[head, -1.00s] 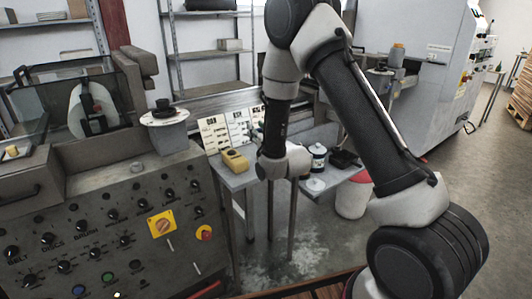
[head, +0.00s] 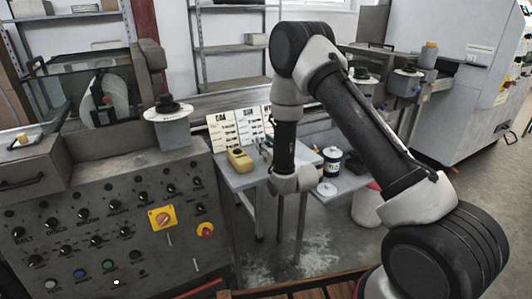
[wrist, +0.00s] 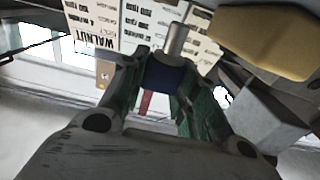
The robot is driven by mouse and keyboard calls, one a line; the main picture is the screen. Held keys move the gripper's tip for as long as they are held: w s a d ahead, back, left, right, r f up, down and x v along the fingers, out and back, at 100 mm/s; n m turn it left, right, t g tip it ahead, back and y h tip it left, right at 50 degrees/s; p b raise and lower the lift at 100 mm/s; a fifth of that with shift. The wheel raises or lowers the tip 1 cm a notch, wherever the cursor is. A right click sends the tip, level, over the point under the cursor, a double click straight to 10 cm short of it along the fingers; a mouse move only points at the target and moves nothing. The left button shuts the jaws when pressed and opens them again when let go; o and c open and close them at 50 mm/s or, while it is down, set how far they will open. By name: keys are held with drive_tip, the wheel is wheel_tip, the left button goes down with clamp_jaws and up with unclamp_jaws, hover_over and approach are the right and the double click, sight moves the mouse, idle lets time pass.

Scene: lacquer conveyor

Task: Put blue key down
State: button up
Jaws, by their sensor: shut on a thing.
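The blue key shows in the wrist view as a dark blue block (wrist: 170,76) with a short metal shaft (wrist: 177,42) standing out of its far end. My gripper (wrist: 163,72) has green-lined fingers, and they are shut on the blue block from both sides. The fingers hide part of it. In the head view my wrist is over the small grey table (head: 239,181), to the right of the yellow device. The key cannot be made out there. I cannot tell whether the key touches anything beneath it.
The yellow device (head: 240,160) sits on the table's left; it looks close to my gripper in the wrist view (wrist: 265,35). Printed cards (head: 222,132) stand at the table's back. A control panel (head: 115,235) stands at left.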

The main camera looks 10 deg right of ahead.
drive_tip(key=shift+f, duration=1.6)
drive_tip(key=shift+f, duration=0.15)
drive_tip(key=o, duration=1.1)
